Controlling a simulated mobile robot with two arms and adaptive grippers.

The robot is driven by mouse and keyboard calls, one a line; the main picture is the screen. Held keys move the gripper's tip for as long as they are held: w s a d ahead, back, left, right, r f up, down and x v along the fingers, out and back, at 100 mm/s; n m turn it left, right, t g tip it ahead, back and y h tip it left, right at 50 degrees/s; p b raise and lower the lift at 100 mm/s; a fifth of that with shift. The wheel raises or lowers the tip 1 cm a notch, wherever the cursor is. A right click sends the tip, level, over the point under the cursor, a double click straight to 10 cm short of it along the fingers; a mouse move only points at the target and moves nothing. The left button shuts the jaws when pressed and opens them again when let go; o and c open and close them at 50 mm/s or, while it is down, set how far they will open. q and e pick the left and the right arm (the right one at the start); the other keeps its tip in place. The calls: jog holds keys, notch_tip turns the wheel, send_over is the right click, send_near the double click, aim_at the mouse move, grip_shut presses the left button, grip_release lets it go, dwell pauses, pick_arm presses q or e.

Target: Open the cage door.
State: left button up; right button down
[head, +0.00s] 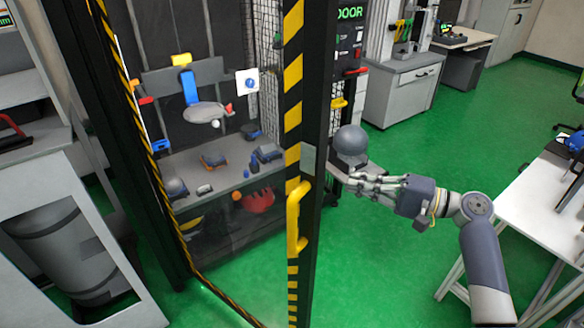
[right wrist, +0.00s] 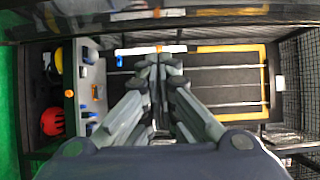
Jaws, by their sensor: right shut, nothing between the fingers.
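The cage door (head: 293,100) has a black-and-yellow striped border and a clear panel through which the cage inside shows. Its free edge stands out towards me, away from the cage front, so it looks partly open. The yellow door handle (head: 297,216) is upright on that edge. My right gripper (head: 345,178) is shut and empty, just right of the door's edge, pointing left. Whether it touches the door I cannot tell. In the right wrist view its fingers (right wrist: 161,64) are together in front of the cage interior. My left gripper is not in view.
Inside the cage are a blue holder (head: 189,88), a grey shelf (head: 232,174) with small parts and a red object (head: 258,200). A grey ball (head: 350,140) shows behind my right gripper. A white table (head: 535,195) stands right. Green floor is clear between.

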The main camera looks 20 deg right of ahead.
jog(key=w+a+p, duration=0.3)
jog(key=a+p, duration=0.3)
jog(key=a, duration=0.5)
jog(key=shift+r, duration=0.45)
jog(key=shift+s+a, duration=0.1)
